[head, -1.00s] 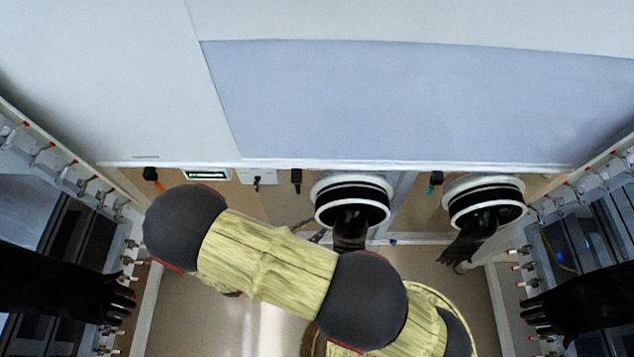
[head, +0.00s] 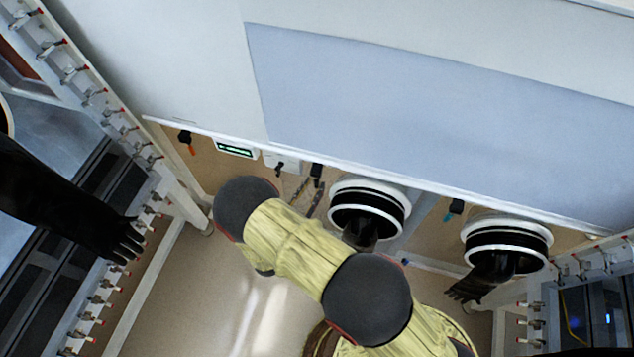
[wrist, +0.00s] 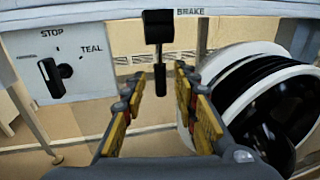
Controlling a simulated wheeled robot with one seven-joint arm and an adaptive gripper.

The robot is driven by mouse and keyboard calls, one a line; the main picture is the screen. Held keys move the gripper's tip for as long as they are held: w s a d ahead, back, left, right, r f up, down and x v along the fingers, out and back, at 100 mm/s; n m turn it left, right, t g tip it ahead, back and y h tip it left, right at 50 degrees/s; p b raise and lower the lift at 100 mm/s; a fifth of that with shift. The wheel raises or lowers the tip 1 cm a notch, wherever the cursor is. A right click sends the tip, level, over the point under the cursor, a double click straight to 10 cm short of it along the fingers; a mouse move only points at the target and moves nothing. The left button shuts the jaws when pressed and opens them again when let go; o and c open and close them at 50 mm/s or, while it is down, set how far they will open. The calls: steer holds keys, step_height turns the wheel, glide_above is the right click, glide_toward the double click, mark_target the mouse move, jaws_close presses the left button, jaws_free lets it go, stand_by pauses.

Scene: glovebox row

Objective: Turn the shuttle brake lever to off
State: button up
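The shuttle brake lever (wrist: 159,60) is black and hangs straight down from a black block beside the BRAKE label in the wrist view. In the head view the lever (head: 317,171) is small, under the panel edge, left of a glove port. My gripper (wrist: 158,76) is open. Its two yellow-and-black fingers stand one on each side of the lever's lower end in the picture. I cannot tell how far apart in depth they are, and no contact shows. No off mark is readable at the lever.
A selector knob (wrist: 52,76) marked STOP and TEAL sits left of the lever. A white-rimmed glove port (wrist: 222,66) is close on the right. In the head view a second port (head: 507,246) and a row of valves (head: 92,95) flank the space; floor (head: 200,270) shows below.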

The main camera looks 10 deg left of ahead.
steer(key=shift+x, duration=1.4)
steer(key=shift+c, duration=0.8)
jaws_close()
